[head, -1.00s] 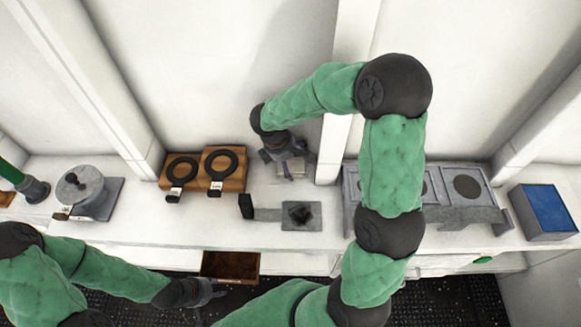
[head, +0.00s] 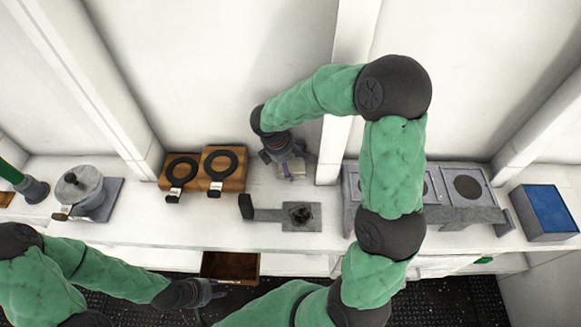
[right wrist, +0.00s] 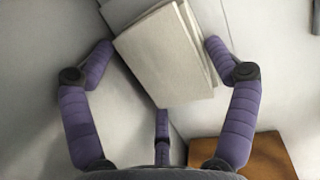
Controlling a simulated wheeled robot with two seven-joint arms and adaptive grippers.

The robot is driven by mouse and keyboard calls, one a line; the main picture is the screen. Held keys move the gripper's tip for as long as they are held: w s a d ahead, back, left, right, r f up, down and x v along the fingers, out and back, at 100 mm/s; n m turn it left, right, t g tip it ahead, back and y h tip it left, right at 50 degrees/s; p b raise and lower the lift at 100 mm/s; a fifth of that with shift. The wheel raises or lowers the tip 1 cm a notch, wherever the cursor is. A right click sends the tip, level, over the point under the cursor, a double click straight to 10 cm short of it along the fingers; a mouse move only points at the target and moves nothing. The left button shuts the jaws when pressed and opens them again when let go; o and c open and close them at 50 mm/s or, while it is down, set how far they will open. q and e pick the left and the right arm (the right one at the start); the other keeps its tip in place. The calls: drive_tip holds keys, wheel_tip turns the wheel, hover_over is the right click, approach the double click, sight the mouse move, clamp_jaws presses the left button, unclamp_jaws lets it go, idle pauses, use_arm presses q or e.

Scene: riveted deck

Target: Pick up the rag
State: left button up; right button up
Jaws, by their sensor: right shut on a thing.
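The rag (right wrist: 168,55) is a folded, pale beige cloth in the upper middle of the right wrist view. In the head view only a small part of the rag (head: 297,170) shows by the back wall. My right gripper (right wrist: 158,66) is shut on the rag, with purple fingers at its left and right sides and a third below it. In the head view my right gripper (head: 288,168) reaches down onto the counter. My left gripper (head: 212,292) hangs low by the open drawer, away from the rag; its fingers are too small to read.
On the white counter (head: 150,222) stand a wooden board (head: 233,183) with black rings, a grey pot (head: 78,190), a grey plate with a handle (head: 302,216), a grey stove (head: 465,190) and a blue-topped box (head: 545,212). A drawer (head: 230,266) is open below.

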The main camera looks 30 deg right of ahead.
sight(292, 161)
drive_tip(key=shift+r+p, duration=0.3)
drive_tip(key=shift+r, duration=0.3)
wheel_tip(292, 161, up, 2)
drive_tip(key=shift+r, duration=0.25)
drive_tip(key=s+a+r+p, duration=0.1)
drive_tip(key=s+a+r, duration=0.6)
drive_tip(key=s, duration=0.5)
drive_tip(key=v, duration=0.2)
drive_tip(key=shift+r+p, duration=0.35)
drive_tip(key=shift+r, duration=0.1)
drive_tip(key=shift+d, duration=0.15)
